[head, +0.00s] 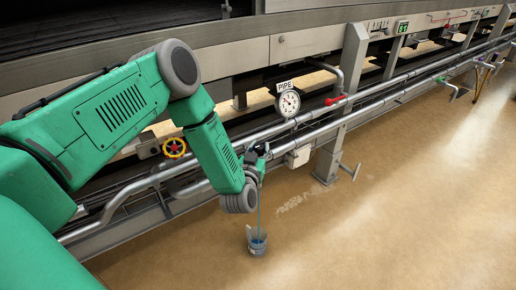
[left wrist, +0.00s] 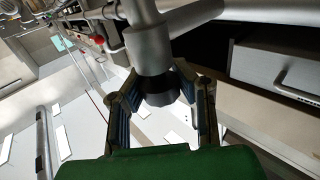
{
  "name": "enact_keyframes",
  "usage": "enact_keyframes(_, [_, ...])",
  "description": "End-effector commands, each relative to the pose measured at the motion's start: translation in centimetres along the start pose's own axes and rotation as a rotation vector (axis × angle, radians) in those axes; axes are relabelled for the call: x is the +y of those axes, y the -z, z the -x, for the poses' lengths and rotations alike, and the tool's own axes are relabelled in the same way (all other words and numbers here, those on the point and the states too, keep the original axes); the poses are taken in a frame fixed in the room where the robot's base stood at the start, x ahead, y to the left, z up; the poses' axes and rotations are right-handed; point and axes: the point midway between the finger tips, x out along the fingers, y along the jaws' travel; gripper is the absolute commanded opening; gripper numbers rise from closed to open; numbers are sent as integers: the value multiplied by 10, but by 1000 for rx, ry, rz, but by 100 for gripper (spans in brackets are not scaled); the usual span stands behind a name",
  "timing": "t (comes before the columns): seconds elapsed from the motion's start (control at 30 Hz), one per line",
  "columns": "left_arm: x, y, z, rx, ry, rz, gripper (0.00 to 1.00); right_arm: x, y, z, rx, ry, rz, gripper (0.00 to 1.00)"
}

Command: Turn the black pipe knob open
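The black pipe knob (left wrist: 160,92) shows in the left wrist view as a dark ring at the end of a grey pipe (left wrist: 148,45). My left gripper (left wrist: 163,82) has its two fingers apart, one on each side of the knob. Some gap shows beside the knob; I cannot tell whether a fingertip touches it. In the head view my left gripper (head: 257,163) is at the pipe's lower front side, and the knob is too small and covered to make out. My right gripper is not in view.
Long grey pipes (head: 340,119) run along the machine. A metal post (head: 342,120) stands to the right.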

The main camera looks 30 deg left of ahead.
Motion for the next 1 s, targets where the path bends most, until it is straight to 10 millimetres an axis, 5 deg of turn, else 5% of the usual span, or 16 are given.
enact_keyframes(0.73, [-7,0,2,3,91,-7,0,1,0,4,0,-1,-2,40])
enact_keyframes(0.77, [-7,0,2,3,91,-7,30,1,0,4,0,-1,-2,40])
enact_keyframes(0.8, [-7,0,2,2,90,-6,44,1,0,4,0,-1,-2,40])
enact_keyframes(1.0, [-7,-1,0,0,88,-5,49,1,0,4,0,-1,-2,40])
